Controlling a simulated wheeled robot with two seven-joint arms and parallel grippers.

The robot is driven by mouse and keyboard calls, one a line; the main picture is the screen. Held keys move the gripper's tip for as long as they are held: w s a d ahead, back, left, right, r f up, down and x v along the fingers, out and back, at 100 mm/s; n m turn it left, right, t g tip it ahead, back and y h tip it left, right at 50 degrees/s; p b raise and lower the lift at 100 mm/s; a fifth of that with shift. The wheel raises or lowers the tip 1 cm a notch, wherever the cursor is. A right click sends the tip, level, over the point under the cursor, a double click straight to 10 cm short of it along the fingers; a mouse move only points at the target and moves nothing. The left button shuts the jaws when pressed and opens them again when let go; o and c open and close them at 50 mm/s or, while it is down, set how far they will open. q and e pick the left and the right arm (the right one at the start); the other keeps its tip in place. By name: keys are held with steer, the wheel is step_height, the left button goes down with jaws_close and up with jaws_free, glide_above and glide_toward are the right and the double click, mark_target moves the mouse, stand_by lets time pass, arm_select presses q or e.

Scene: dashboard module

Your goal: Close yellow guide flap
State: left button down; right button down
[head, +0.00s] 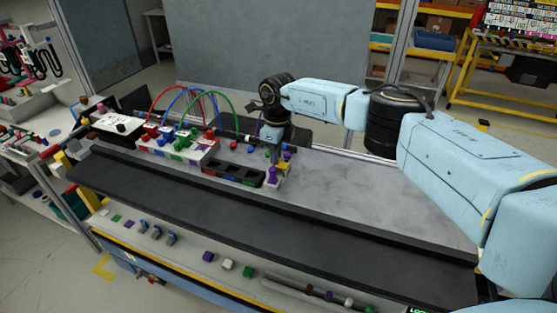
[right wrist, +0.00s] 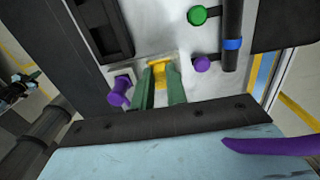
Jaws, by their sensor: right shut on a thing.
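The yellow guide flap (right wrist: 160,72) shows in the right wrist view as a small yellow piece on a pale grey plate. My right gripper (right wrist: 161,88) has its two green fingers around it, shut on it. In the head view, my right gripper (head: 274,157) points down at the right end of the dashboard module, largely hiding the flap. Purple knobs (right wrist: 118,92) and (right wrist: 202,64) sit on either side of the fingers. How far the flap is turned cannot be told. My left gripper is not in view.
A white block with red, blue and green cables (head: 180,142) stands left of my gripper. A black tray (head: 233,173) lies close beside it. A purple cable (right wrist: 270,146) crosses near the wrist. The grey tabletop (head: 370,195) to the right is clear.

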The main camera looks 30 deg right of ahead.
steer(key=shift+w+a+f+g+b, duration=0.1)
steer(key=shift+f+g+b, duration=0.05)
steer(key=shift+g+b, duration=0.2)
stand_by(0.3)
steer(key=c, duration=1.4)
jaws_free()
step_height(320, 180, up, 13)
steer(key=b, duration=0.1)
steer(key=shift+r+b, duration=0.2)
steer(key=shift+b, duration=0.2)
steer(key=shift+a, duration=0.1)
